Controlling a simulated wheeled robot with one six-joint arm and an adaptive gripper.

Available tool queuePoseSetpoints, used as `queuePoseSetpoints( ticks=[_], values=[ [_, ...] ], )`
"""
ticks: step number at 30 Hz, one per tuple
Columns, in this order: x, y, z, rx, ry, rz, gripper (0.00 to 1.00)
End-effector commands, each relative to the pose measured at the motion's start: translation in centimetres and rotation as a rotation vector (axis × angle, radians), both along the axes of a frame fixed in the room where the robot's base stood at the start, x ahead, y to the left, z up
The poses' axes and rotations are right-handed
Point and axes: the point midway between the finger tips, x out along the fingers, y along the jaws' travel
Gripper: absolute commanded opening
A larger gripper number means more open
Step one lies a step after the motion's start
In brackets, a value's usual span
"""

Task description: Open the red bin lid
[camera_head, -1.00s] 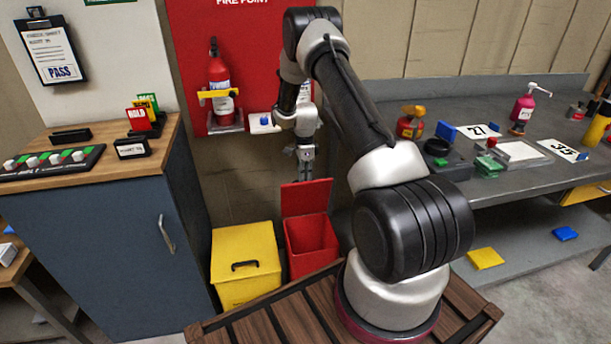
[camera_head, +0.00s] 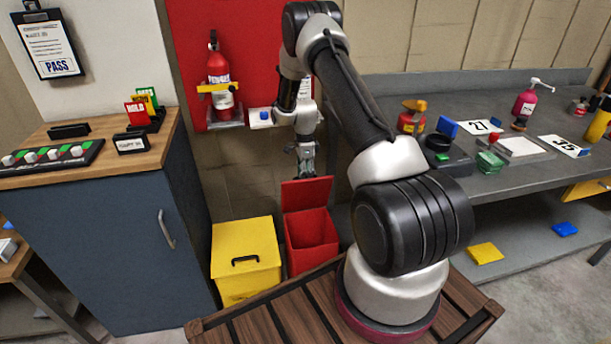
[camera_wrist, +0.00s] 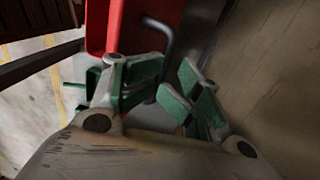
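The red bin (camera_head: 311,256) stands on the floor with its mouth showing. Its red lid (camera_head: 306,193) is raised, standing roughly upright at the back of the bin. My gripper (camera_head: 306,170) hangs just above and behind the lid's upper edge. In the wrist view, my gripper's green-padded fingers (camera_wrist: 172,88) are apart. The lid's black handle (camera_wrist: 163,42) reaches into the gap between them, beside the red lid (camera_wrist: 116,25). The fingers do not look closed on the handle; whether either one touches it I cannot tell.
A yellow bin (camera_head: 246,280) with a closed lid stands close at the left. A blue cabinet (camera_head: 95,235) is beyond it. A grey workbench (camera_head: 400,95) stands at the right. The wall with the red fire panel (camera_head: 262,60) is close behind my gripper.

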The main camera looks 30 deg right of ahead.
Motion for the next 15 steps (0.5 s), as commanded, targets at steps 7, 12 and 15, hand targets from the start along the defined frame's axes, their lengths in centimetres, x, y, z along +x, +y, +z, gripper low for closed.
queuePoseSetpoints(
  ticks=[7, 12, 15],
  values=[
    [0.4, -0.1, 5.6, -0.001, -0.004, 0.000, 0.32],
    [0.6, -0.2, 8.9, 0.000, -0.003, 0.000, 0.32],
    [0.6, -0.2, 10.1, 0.000, -0.002, 0.000, 0.32]
  ],
)
